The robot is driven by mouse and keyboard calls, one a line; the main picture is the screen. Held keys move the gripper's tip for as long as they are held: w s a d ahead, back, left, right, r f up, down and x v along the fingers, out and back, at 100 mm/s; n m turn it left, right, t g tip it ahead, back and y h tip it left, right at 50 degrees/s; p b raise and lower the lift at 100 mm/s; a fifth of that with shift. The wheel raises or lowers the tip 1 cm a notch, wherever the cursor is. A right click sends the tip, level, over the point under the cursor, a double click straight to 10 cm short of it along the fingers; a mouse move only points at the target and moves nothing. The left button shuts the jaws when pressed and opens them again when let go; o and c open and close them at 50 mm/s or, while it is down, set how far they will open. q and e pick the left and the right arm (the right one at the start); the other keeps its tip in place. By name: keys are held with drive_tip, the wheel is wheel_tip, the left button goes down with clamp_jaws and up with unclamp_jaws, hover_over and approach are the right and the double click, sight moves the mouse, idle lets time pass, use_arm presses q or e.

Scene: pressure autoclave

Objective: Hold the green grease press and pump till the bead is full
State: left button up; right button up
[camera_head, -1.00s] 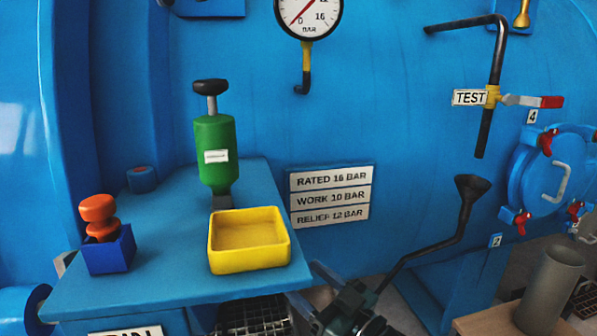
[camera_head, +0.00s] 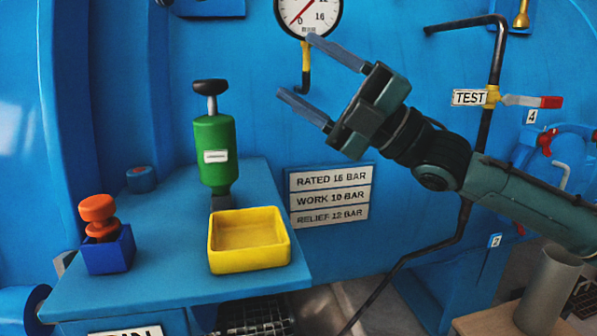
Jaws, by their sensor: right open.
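The green grease press (camera_head: 215,145) stands upright on the blue shelf (camera_head: 175,215), with a black knob (camera_head: 209,87) on a metal rod at its top and a white label on its body. My right gripper (camera_head: 293,68) is open and empty. It is up and to the right of the press, in front of the blue vessel wall, with its fingers pointing left and apart from the press. No grease bead can be made out. My left gripper is not in view.
A yellow tray (camera_head: 249,265) sits right in front of the press. A blue box (camera_head: 108,254) with an orange knobbed piece (camera_head: 98,212) stands at the shelf's left. A pressure gauge (camera_head: 308,16) hangs above my right gripper. A black pipe (camera_head: 498,60) runs down at the right.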

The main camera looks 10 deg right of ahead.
wheel_tip(320, 180, down, 4)
drive_tip(key=s+a+n+g+h, duration=0.1)
drive_tip(key=a+n+g+h, duration=0.15)
drive_tip(key=n, duration=0.45)
drive_tip(key=n+h, duration=0.3)
drive_tip(key=n, duration=0.7)
approach(207, 165)
drive_tip(key=w+d+f, duration=0.1)
drive_tip(key=w+d, duration=0.1)
drive_tip(key=shift+t, duration=0.25)
drive_tip(key=x, duration=1.2)
drive_tip(key=shift+a+f, duration=0.15)
drive_tip(key=shift+a, duration=0.15)
drive_tip(key=c, duration=1.1)
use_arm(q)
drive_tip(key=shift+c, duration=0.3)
